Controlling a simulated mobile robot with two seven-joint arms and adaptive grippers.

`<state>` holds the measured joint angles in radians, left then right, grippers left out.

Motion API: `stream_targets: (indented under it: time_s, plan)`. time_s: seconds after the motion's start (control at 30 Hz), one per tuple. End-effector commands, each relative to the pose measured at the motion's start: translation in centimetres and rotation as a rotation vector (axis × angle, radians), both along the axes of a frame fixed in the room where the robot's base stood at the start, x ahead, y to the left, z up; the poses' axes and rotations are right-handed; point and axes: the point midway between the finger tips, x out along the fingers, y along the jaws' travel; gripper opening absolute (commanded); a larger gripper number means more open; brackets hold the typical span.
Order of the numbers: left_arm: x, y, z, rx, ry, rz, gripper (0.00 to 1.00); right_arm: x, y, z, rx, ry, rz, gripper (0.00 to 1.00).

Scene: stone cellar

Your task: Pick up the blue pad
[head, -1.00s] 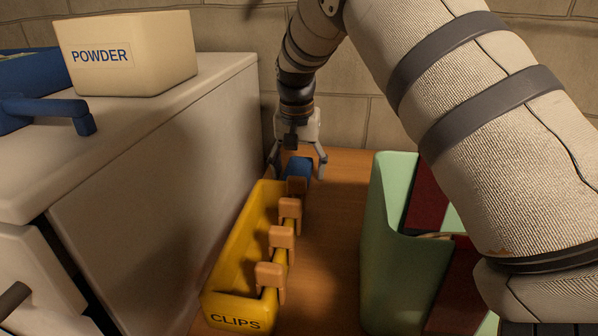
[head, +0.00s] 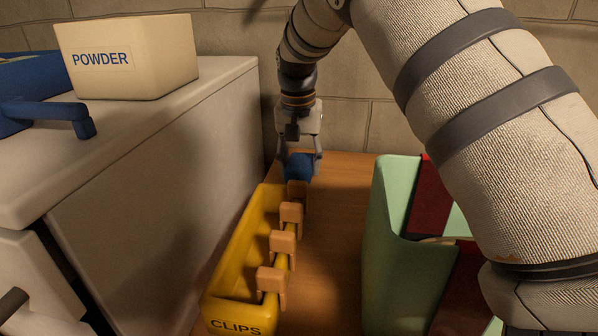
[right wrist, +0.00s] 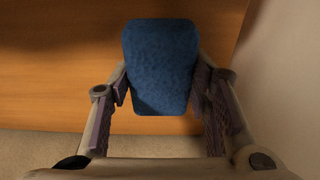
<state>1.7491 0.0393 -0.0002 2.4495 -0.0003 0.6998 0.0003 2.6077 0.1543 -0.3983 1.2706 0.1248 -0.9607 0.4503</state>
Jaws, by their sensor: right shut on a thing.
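The blue pad (head: 299,166) is at the back of the wooden surface, just behind the far end of the yellow clips box. My right gripper (head: 299,172) points down and is shut on it, one finger on each side. In the right wrist view the pad (right wrist: 160,65) is a blue rounded block between the two fingers (right wrist: 162,88). I cannot tell whether the pad still touches the wood. My left gripper is not in view.
The yellow clips box (head: 228,296) with several orange clips on its edge stands in front. A pale green bin (head: 388,250) holding dark red things is to the right. A white cabinet (head: 165,190) at left carries a powder box (head: 150,60). A stone wall is close behind.

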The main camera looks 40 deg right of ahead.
Motion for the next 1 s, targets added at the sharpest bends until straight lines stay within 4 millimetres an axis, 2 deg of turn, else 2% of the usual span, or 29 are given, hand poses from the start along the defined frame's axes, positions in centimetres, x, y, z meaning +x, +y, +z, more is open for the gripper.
stream_targets:
  time_s: [0.03, 0.2, 0.3, 0.5, 0.6, 0.93, 0.97, 1.0]
  plan:
    - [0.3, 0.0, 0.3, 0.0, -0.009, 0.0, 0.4, 0.0, 0.1, 1.8, -0.002, -0.012, 0.001, 0.28]
    - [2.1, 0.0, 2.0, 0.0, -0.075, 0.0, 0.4, -3.4, 2.6, 7.4, -0.003, -0.027, 0.003, 0.28]
    - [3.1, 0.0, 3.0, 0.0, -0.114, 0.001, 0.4, -6.0, 4.4, 9.4, -0.002, -0.026, 0.002, 0.28]
    - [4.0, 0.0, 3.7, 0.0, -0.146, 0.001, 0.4, -9.8, 7.2, 10.8, -0.003, -0.017, 0.001, 0.28]
    - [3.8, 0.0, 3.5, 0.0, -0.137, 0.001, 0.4, -10.6, 8.0, 10.9, -0.002, -0.01, 0.001, 0.28]
    - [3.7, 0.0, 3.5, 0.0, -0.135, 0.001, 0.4, -11.1, 8.4, 11.1, -0.001, -0.008, 0.001, 0.28]
    - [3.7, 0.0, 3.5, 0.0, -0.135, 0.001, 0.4, -11.1, 8.4, 11.1, -0.001, -0.008, 0.001, 0.4]
    - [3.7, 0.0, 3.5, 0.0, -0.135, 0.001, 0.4, -11.1, 8.4, 11.1, -0.001, -0.008, 0.001, 0.31]
